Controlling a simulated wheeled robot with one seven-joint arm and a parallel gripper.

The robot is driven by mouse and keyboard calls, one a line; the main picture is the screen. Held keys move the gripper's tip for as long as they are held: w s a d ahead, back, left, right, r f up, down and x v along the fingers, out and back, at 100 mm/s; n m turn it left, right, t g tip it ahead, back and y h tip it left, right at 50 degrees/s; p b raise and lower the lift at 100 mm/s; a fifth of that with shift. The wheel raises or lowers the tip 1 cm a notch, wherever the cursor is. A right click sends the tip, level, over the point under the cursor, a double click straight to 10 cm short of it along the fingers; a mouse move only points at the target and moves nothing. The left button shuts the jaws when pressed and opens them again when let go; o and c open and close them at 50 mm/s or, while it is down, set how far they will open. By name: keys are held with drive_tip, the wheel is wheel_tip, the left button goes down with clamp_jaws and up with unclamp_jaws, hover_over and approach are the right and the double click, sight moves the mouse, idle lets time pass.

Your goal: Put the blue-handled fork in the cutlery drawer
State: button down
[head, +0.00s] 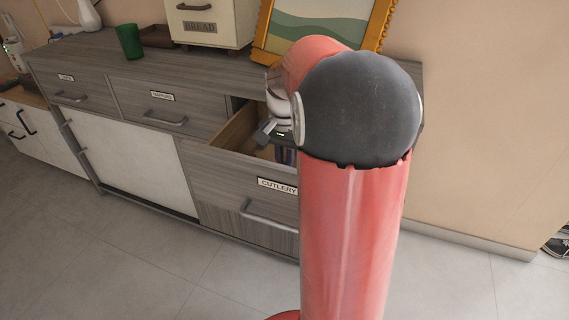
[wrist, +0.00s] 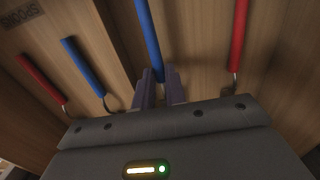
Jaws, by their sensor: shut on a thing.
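The cutlery drawer (head: 248,181) is pulled open in the head view, with a CUTLERY label on its front. My gripper (wrist: 160,74) is inside or just over the drawer and is shut on the blue-handled fork (wrist: 148,35). The fork's blue handle stands out between the fingers in the wrist view; its tined end is hidden by the gripper. In the head view my arm hides most of the drawer's inside and the fork.
In the wrist view, a blue handle (wrist: 82,66) and a red handle (wrist: 40,79) lie left of my gripper, and another red handle (wrist: 239,35) lies right. A SPOONS label (wrist: 21,12) is at upper left. A green cup (head: 129,41) and bread box (head: 207,24) stand on the dresser.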

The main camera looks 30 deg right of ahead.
drive_tip(key=shift+f, duration=0.8)
drive_tip(key=shift+f, duration=0.1)
drive_tip(key=c, duration=1.5)
unclamp_jaws()
drive_tip(key=shift+o, duration=0.2)
wheel_tip(320, 180, up, 12)
drive_tip(key=p, duration=0.1)
